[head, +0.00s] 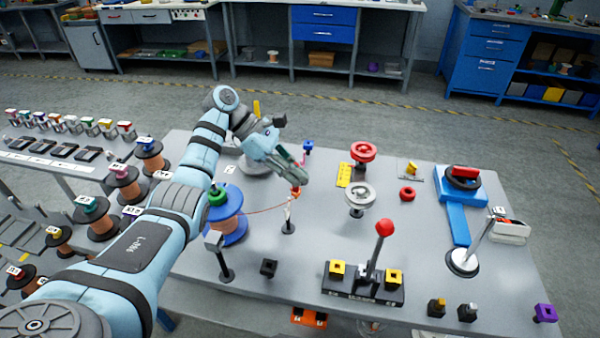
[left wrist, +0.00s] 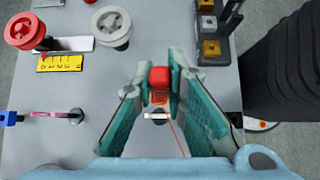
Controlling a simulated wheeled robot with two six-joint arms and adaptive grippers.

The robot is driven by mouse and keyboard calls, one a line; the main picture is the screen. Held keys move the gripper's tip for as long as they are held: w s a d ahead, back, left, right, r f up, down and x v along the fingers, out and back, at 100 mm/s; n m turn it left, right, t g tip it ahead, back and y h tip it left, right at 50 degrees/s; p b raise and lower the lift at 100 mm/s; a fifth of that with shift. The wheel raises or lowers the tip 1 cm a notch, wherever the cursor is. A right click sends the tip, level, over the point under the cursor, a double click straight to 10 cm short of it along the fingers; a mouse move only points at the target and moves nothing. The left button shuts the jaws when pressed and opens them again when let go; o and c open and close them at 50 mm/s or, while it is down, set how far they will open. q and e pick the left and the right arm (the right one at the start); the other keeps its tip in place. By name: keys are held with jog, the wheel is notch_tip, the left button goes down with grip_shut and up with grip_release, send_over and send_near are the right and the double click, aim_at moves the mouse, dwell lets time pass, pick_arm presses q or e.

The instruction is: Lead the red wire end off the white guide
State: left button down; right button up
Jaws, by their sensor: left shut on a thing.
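My left gripper (head: 294,178) reaches over the table from the left and is shut on the red wire end (head: 296,191), a small red block. In the left wrist view the red wire end (left wrist: 160,77) sits between the two teal fingers (left wrist: 160,88). The white guide (head: 288,212) stands on a dark round base just below the fingertips. In the left wrist view the guide (left wrist: 155,116) shows as a short white bar below the block. A thin red wire (head: 262,210) runs from the blue spool (head: 226,229) towards the guide. Whether the wire touches the guide is unclear.
A red pulley (head: 363,151) and a grey pulley (head: 360,194) stand right of the gripper. A red-knobbed lever (head: 384,228) rises from a black base with yellow blocks. Bare table lies between guide and lever.

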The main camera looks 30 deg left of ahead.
pick_arm(q)
jog(key=s+a+b, duration=0.2)
jog(key=a+b, duration=0.1)
jog(key=a, duration=0.4)
jog(key=shift+w+a, duration=0.1)
jog(key=shift+a, duration=0.05)
dwell(0.4)
